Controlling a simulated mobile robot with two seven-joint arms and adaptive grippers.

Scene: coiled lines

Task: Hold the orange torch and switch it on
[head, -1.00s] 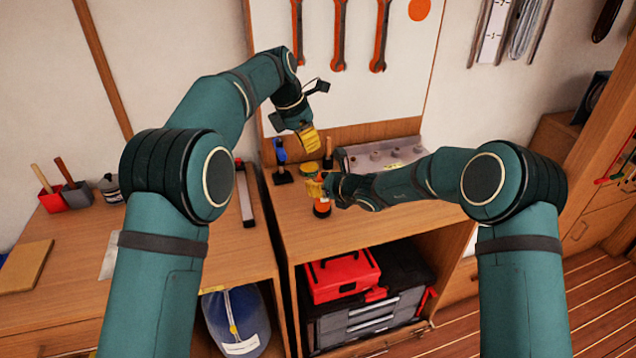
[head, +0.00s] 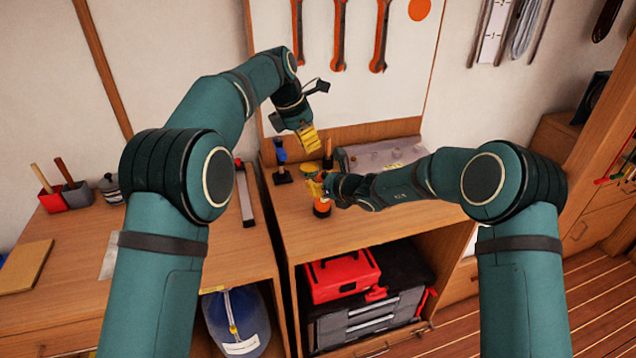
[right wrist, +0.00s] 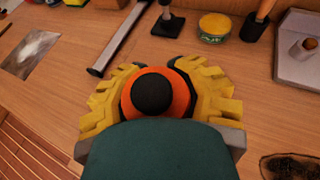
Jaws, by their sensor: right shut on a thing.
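The orange torch (head: 322,208) stands on the right bench top, near its front edge. In the right wrist view the torch (right wrist: 181,91) shows as an orange ring with a black round end, seen end-on. The torch's switch is not clearly visible.
A blue-topped tool (head: 281,165) on a dark base stands left of the torch. A yellow-green tin (right wrist: 214,27) and a grey knobbed panel (head: 385,156) lie behind. A long bar (head: 245,194) lies on the left bench.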

